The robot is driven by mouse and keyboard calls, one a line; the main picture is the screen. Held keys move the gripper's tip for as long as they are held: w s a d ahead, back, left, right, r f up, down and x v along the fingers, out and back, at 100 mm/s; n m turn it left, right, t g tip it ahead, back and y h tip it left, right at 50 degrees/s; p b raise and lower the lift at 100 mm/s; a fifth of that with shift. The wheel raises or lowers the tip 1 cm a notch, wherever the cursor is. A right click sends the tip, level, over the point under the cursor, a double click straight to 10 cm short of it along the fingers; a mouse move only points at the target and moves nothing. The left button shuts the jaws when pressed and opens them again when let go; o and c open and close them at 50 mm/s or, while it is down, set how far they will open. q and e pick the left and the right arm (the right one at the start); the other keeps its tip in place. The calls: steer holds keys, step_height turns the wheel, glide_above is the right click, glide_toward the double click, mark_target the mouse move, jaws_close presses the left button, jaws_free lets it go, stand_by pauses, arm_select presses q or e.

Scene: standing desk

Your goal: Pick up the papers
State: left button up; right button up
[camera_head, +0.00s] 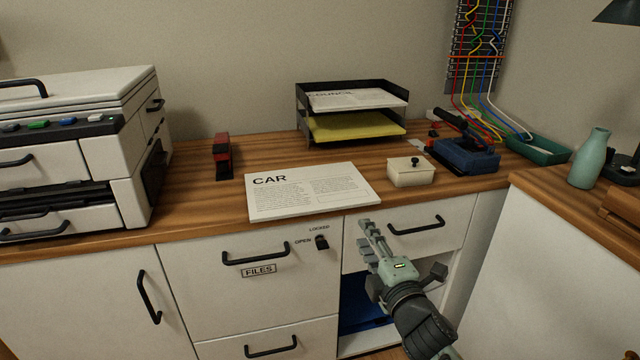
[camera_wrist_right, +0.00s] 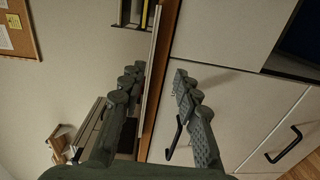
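A white stack of papers (camera_head: 312,193) headed "CAR" lies flat on the wooden desk, close to its front edge. My right gripper (camera_head: 372,236) is in front of the drawers, below and right of the papers, apart from them. In the right wrist view its fingers (camera_wrist_right: 157,80) are spread and empty. There the papers (camera_wrist_right: 152,62) show edge-on as a thin pale strip ahead, between the finger directions. My left gripper is not in view.
A black two-level tray (camera_head: 352,112) holds white and yellow sheets behind. A red stapler (camera_head: 222,157), a small cream box (camera_head: 411,173) and a blue hole punch (camera_head: 466,156) stand nearby. A printer (camera_head: 75,150) is left. The drawer handles (camera_head: 417,226) stick out.

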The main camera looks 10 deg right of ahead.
mark_target(347, 207)
steer(key=shift+n, duration=0.3)
steer(key=w, duration=0.5)
steer(key=w+a+r, duration=0.1)
steer(key=w, duration=0.1)
steer(key=shift+w+r+p, duration=0.1)
steer(key=shift+w+p, duration=0.15)
steer(key=shift+p, duration=0.05)
steer(key=shift+w, duration=0.3)
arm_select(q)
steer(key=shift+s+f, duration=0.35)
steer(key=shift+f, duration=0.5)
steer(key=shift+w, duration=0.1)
arm_select(e)
steer(key=shift+c, duration=0.3)
jaws_close()
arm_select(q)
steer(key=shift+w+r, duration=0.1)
